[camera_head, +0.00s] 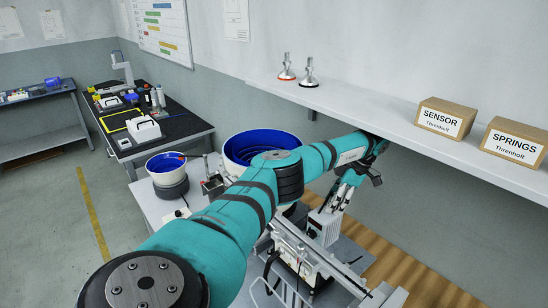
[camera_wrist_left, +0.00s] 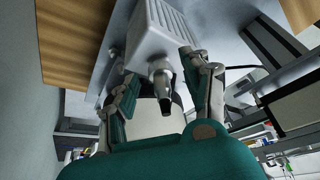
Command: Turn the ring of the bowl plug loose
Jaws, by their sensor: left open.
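A white box with ribbed sides (camera_wrist_left: 160,30) stands between my left gripper's fingers and beyond them in the wrist view. It also shows below the gripper in the head view (camera_head: 323,226). A plug with a grey metal ring (camera_wrist_left: 160,72) and a dark end (camera_wrist_left: 166,104) sticks out from the box towards the wrist camera. My left gripper (camera_head: 338,197) is open, with one finger on each side of the plug; I see gaps between the fingers and the ring. The head view does not show the plug clearly. My right gripper is not in view.
A large blue-lined bowl (camera_head: 250,146) and a smaller one (camera_head: 165,163) stand left of my arm. A wall shelf (camera_head: 390,118) with two cardboard boxes (camera_head: 445,118) runs above and right of the gripper. Metal rails (camera_head: 300,250) lie in front of the white box.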

